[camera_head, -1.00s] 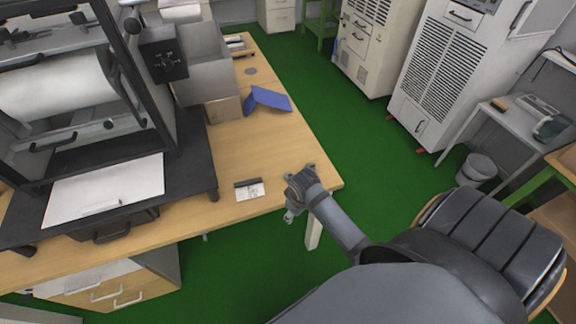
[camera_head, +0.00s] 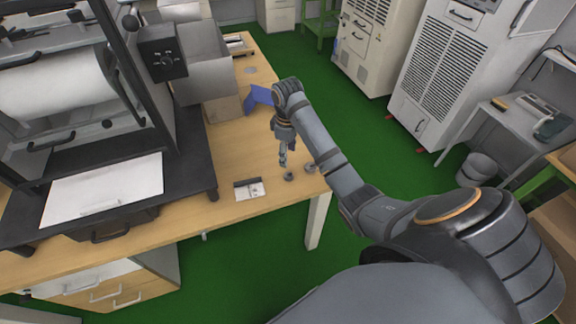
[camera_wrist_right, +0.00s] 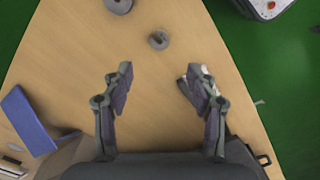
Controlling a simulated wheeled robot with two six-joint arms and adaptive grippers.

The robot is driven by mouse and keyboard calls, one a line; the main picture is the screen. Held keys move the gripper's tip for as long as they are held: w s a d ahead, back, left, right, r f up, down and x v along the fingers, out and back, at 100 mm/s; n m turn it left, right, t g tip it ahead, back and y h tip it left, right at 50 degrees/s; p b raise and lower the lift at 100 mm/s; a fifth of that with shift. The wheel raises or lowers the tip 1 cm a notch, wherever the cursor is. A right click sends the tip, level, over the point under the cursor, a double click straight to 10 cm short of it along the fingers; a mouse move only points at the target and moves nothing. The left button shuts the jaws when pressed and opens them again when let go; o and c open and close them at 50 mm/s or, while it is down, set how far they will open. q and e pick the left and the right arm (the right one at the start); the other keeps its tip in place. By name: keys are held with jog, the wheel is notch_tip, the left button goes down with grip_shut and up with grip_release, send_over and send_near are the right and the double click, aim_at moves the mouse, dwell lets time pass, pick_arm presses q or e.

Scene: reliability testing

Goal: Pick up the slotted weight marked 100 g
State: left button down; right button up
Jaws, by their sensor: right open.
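Two grey slotted weights lie on the wooden table near its front right corner. The smaller weight (camera_head: 289,177) shows in the wrist view (camera_wrist_right: 158,41) just beyond and between my fingertips. The larger weight (camera_head: 310,169) is cut by the top edge of the wrist view (camera_wrist_right: 118,5). No marking is readable on either, so I cannot tell which is the 100 g one. My right gripper (camera_head: 284,163) points down above the table, close to the smaller weight. In the wrist view its fingers (camera_wrist_right: 156,87) are apart with nothing between them. My left gripper is not in view.
A small black-and-white item (camera_head: 249,190) lies left of the weights; in the wrist view it is partly behind the right finger. A blue folder-like object (camera_head: 260,97) stands behind my arm. A black-framed machine (camera_head: 183,150) fills the table's left. Table (camera_head: 240,150) between is clear.

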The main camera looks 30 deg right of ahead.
jog(key=b, duration=0.5)
send_over(289, 172)
jog(key=a, duration=0.1)
jog(key=f, duration=0.3)
jog(key=s+f, duration=0.1)
jog(key=f, duration=0.1)
jog(key=shift+f, duration=0.3)
jog(key=shift+w+r, duration=0.1)
jog(key=f+b, duration=0.2)
jog(key=shift+s+f+b, duration=0.2)
jog(key=shift+f+b, duration=0.1)
jog(key=shift+b, duration=0.05)
notch_tip(289, 172, down, 3)
jog(key=shift+w+d+r, duration=0.1)
jog(key=shift+r, duration=0.2)
jog(key=shift+c, duration=0.4)
grip_shut()
